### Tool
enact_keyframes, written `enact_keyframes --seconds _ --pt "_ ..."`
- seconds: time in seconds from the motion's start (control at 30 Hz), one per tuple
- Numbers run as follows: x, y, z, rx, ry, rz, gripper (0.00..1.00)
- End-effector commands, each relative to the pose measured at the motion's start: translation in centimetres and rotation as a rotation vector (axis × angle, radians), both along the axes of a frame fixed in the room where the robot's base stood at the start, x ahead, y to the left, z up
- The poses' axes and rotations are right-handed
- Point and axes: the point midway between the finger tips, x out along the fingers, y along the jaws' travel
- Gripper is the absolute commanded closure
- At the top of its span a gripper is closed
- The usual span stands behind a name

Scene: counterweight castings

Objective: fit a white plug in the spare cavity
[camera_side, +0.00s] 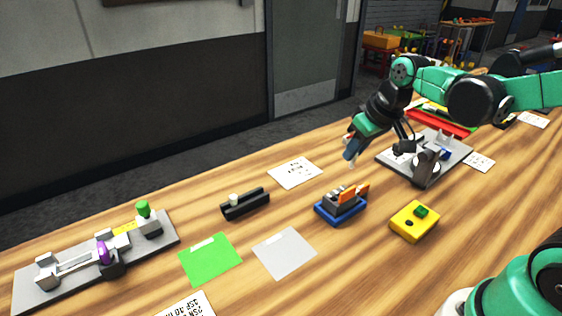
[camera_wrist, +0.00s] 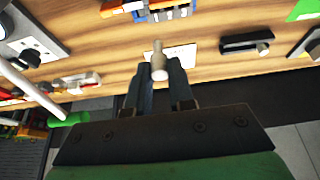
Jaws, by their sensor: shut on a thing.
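My gripper (camera_side: 351,157) is over the right-middle of the table, pointing down, shut on a white plug. The plug (camera_wrist: 158,62) stands out from between the two dark fingers in the wrist view. Its pale tip (camera_side: 352,164) just shows below the fingers in the side view, clear of the table. Another whitish plug (camera_side: 234,199) stands at the left end of a black block (camera_side: 247,205); this block is also in the wrist view (camera_wrist: 240,43). A yellow block (camera_side: 414,228) carries a green piece (camera_side: 421,211) and a dark round spot; I cannot tell whether that is the spare cavity.
A blue base (camera_side: 339,213) with a grey block and orange pieces stands before my gripper. Grey fixture plates lie at left (camera_side: 68,289) and right (camera_side: 390,156). A green sheet (camera_side: 209,260), a grey sheet (camera_side: 284,253) and a white card (camera_side: 295,172) lie flat.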

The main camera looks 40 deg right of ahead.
Motion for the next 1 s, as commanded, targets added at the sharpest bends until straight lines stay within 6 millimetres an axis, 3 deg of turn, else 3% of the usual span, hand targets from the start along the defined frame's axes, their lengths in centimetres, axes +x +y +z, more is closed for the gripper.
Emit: enact_keyframes --seconds 0.23,0.7,1.0 --pt "0.0 0.0 -0.5 0.0 0.0 0.001 1.0" --pt "0.1 0.0 -4.5 0.0 0.0 0.001 1.0" --pt "0.0 0.0 -5.4 0.0 0.0 0.001 1.0"
